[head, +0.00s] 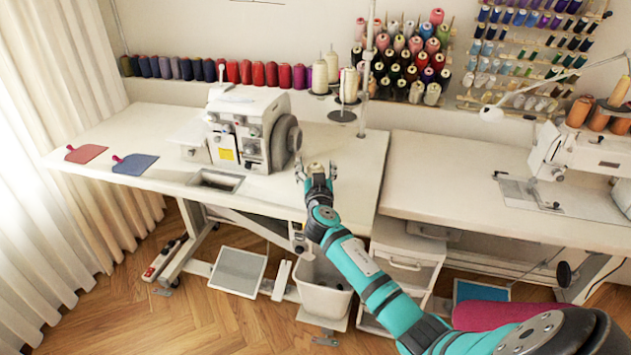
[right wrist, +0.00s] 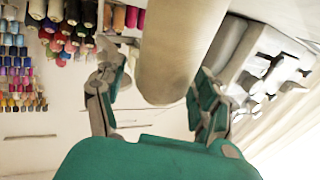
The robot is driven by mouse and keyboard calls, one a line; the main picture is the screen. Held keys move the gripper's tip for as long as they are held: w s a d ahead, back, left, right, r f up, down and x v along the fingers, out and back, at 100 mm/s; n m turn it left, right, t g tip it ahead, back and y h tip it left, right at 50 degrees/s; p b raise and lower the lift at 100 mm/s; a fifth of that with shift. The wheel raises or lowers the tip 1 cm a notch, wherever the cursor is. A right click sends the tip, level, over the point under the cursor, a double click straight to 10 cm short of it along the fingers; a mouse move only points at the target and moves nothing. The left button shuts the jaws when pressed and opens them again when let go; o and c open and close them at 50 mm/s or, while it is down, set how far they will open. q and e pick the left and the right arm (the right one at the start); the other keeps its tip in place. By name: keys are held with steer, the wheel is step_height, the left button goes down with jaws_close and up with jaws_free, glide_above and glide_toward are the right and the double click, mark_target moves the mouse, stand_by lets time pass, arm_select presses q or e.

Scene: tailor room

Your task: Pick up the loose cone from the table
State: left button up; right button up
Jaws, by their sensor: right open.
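The loose cone, a cream thread cone (right wrist: 180,45), fills the upper middle of the right wrist view. Its near end lies between the spread fingers of my right gripper (right wrist: 158,88), with visible space on the left side. In the head view my right gripper (head: 316,176) is open over the left sewing table (head: 345,150), to the right of the overlock machine. A small pale part of the cone (head: 316,168) shows between its fingers; the rest is hidden by the gripper. I cannot tell whether a finger touches the cone. My left gripper is not in view.
The white overlock machine (head: 250,130) with its dark handwheel stands just left of my right gripper. A thread stand (head: 343,115) with cream cones and a tall pole stands behind. Red (head: 85,154) and blue (head: 135,163) flat pieces lie at the table's left. Table space right of the gripper is clear.

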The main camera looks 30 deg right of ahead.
steer(key=c, duration=1.4)
steer(key=shift+r, duration=0.1)
